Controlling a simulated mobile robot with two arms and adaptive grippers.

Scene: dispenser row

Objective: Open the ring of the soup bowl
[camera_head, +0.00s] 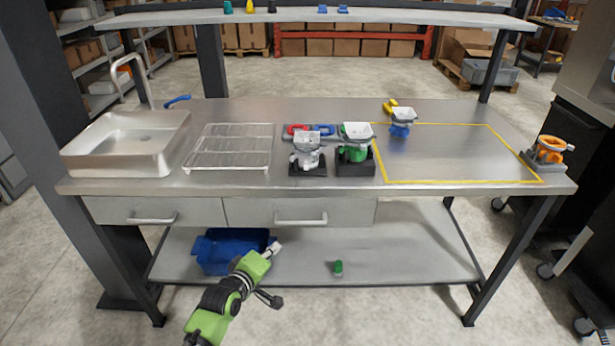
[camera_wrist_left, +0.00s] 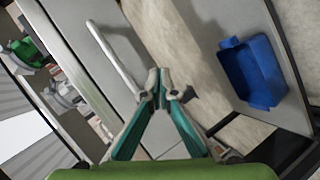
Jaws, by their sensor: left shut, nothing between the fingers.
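Several dispenser units with bowl-like white or coloured tops stand on the steel bench; none is clearly marked as the soup bowl. A white one (camera_head: 306,150) and a green one (camera_head: 355,145) stand on black bases mid-bench. A blue one (camera_head: 401,123) stands behind to their right. An orange one (camera_head: 549,150) is at the right end. Their rings are too small to judge. My left gripper (camera_head: 275,248) is below the bench front, away from all of them, shut and empty; its fingertips meet in the left wrist view (camera_wrist_left: 162,82). My right gripper is not in view.
The bench (camera_head: 330,180) has two drawers with bar handles (camera_head: 301,220) near my left gripper. A blue bin (camera_head: 215,252) and a green item (camera_head: 338,268) are on the lower shelf. A sink (camera_head: 120,145) and wire rack (camera_head: 230,150) fill the left. The yellow-outlined area is mostly clear.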

